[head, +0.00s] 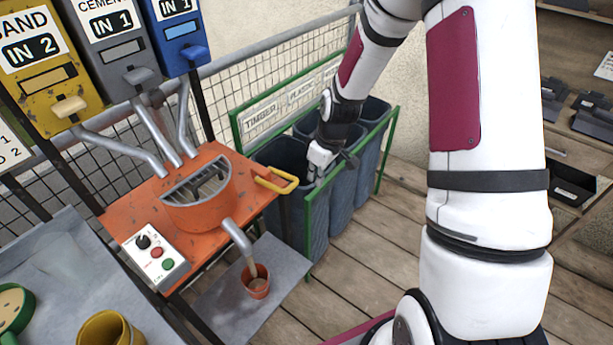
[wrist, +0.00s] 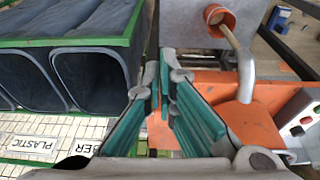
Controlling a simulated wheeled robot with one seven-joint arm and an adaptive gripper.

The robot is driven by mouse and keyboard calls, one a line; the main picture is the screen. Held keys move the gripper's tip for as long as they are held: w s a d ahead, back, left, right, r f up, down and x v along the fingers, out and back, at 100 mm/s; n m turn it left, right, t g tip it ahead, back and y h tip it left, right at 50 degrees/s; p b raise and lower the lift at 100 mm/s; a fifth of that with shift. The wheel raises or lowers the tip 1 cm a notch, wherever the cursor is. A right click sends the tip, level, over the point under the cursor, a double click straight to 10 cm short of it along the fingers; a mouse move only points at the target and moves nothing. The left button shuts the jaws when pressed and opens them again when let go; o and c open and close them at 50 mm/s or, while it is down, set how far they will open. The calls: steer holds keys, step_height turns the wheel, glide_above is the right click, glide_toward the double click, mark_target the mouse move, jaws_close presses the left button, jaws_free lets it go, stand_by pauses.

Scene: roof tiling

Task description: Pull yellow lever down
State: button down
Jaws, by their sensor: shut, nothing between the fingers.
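The yellow sand hopper (head: 45,65) at the upper left also has a small pale yellow knob (head: 69,106). My gripper (head: 322,160) is to the right of the loop lever, above the bins, apart from it. In the wrist view my gripper (wrist: 164,72) has its teal-padded fingers shut and empty.
Dark bins (head: 283,160) in a green frame (head: 308,225) stand below and beside my gripper. A control box (head: 153,252) sits on the orange table. A small orange pot (head: 256,285) stands under the spout.

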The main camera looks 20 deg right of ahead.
steer(key=shift+s+d+r, duration=0.3)
steer(key=shift+s+r, duration=0.05)
steer(key=shift+s, duration=0.2)
steer(key=shift+s+d+r, duration=0.3)
steer(key=shift+s+r, duration=0.05)
steer(key=shift+s, duration=0.2)
steer(key=shift+s+d+r, duration=0.3)
steer(key=shift+s+r, duration=0.05)
steer(key=shift+s, duration=0.2)
steer(key=s+a+r+m+t+h, duration=0.1)
steer(key=s+a+r, duration=0.15)
steer(key=r, duration=0.65)
steer(key=s+a+r+m+h, duration=0.15)
steer(key=s+r, duration=0.25)
steer(key=r, duration=0.6)
steer(key=s+a+r+m+t, duration=0.1)
steer(key=s+a+r+m, duration=0.1)
steer(key=s+r, duration=0.3)
steer(key=s+a+r+m+t+y, duration=0.1)
steer(key=s+r, duration=0.4)
steer(key=s, duration=0.5)
steer(key=shift+s+a+m, duration=0.2)
steer(key=shift+a+m, duration=0.15)
steer(key=shift+a, duration=0.2)
